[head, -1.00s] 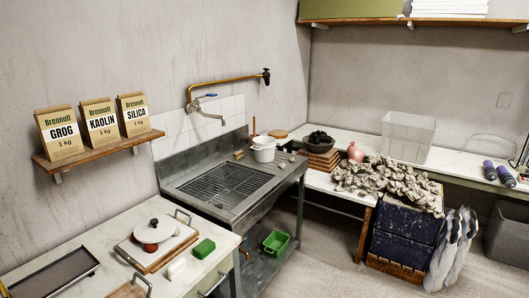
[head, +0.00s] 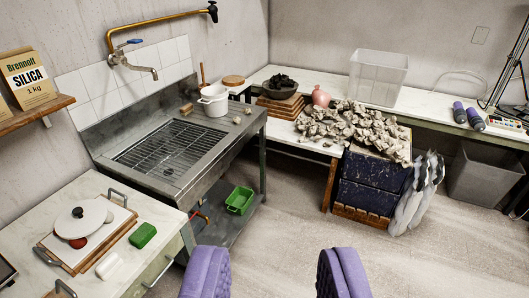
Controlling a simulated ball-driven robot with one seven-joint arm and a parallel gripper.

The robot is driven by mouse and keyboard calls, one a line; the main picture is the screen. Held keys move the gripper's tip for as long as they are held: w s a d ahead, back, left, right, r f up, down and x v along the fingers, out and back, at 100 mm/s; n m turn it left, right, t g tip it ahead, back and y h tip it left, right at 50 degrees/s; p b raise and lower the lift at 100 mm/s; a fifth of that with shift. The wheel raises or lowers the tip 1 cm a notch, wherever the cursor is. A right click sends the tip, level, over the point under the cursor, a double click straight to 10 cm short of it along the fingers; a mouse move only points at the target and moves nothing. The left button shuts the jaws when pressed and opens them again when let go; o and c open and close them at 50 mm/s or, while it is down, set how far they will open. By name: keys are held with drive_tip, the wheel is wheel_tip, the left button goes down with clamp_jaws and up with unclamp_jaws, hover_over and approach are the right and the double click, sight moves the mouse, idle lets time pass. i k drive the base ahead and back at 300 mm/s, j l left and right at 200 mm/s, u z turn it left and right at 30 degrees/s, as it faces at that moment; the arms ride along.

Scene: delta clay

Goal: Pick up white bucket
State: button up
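The white bucket (head: 214,100) stands upright on the right end of the grey metal sink unit (head: 172,185), beside the drain grid. It looks like a small white pot with a rim. My gripper (head: 274,275) shows at the bottom edge as two purple fingers spread wide apart. Nothing is between them. The gripper is well in front of and below the bucket in the picture, and not touching anything.
A faucet (head: 140,66) hangs over the sink's left part. Small items lie around the bucket. A green bin (head: 240,200) sits on the shelf below. A clay heap (head: 350,130) lies to the right. The floor (head: 300,235) ahead is clear.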

sight(214, 98)
drive_tip(key=i+z, duration=0.1)
drive_tip(key=i, duration=2.55)
drive_tip(key=i+l+u, duration=0.15)
drive_tip(key=i, duration=0.35)
drive_tip(key=i+u, duration=0.15)
drive_tip(key=i, duration=0.3)
drive_tip(key=i+l+u, duration=0.15)
drive_tip(key=i, duration=0.3)
drive_tip(key=i+l+u, duration=0.6)
drive_tip(key=i+j, duration=0.05)
drive_tip(key=i, duration=0.05)
